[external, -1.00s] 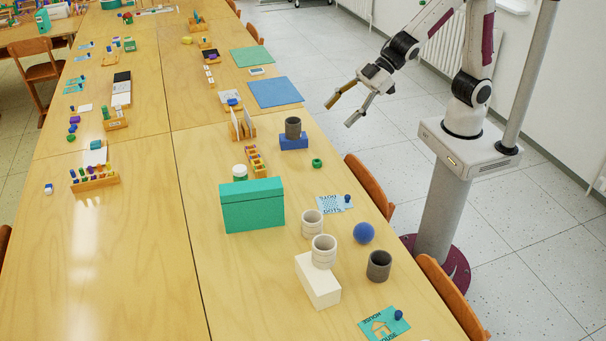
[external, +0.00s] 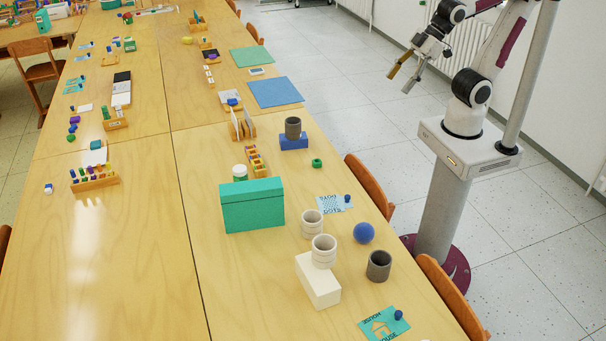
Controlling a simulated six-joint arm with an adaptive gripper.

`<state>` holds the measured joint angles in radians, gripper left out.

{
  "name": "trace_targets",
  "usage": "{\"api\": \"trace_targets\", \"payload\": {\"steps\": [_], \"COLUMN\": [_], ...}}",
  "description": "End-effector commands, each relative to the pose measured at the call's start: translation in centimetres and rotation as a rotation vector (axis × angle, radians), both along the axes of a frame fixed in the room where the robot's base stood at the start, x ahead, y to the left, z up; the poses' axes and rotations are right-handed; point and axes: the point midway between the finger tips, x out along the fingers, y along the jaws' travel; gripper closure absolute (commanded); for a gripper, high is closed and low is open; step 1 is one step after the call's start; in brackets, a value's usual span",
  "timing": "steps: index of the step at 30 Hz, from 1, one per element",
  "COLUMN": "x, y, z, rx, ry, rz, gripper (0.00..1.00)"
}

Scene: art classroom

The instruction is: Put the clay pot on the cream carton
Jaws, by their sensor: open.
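The cream carton (external: 318,284) lies on the near part of the table, with a pale ribbed pot (external: 324,252) standing upright on its far end. A second pale ribbed pot (external: 312,224) stands on the table just behind it. A dark grey pot (external: 379,265) stands on the table right of the carton. Another dark pot (external: 293,127) stands on a blue box (external: 294,143) farther back. Which one is called the clay pot I cannot tell. My gripper (external: 399,82) is open and empty, raised over the floor right of the table, away from all the pots.
A blue ball (external: 364,233) lies between the pale pots and the dark pot. A teal box (external: 252,207) stands left of them. Cards with blue knobs lie near the right edge. Wooden chairs (external: 370,186) line that edge. The table left of the carton is clear.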

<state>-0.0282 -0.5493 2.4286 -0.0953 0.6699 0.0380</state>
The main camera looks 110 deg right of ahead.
Motion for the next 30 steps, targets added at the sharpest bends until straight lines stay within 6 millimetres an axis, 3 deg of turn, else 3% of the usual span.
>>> {"api": "trace_targets", "payload": {"steps": [6, 12, 30], "x": [-5.4, -8.1, -8.5], "y": [0.3, 0.6, 0.7], "z": [-0.6, -1.2, -1.3], "rx": [0.041, 0.064, 0.068], "ry": [0.061, 0.095, 0.103], "rz": [-0.023, -0.029, -0.029], "gripper": [0.42, 0.42, 0.42]}}
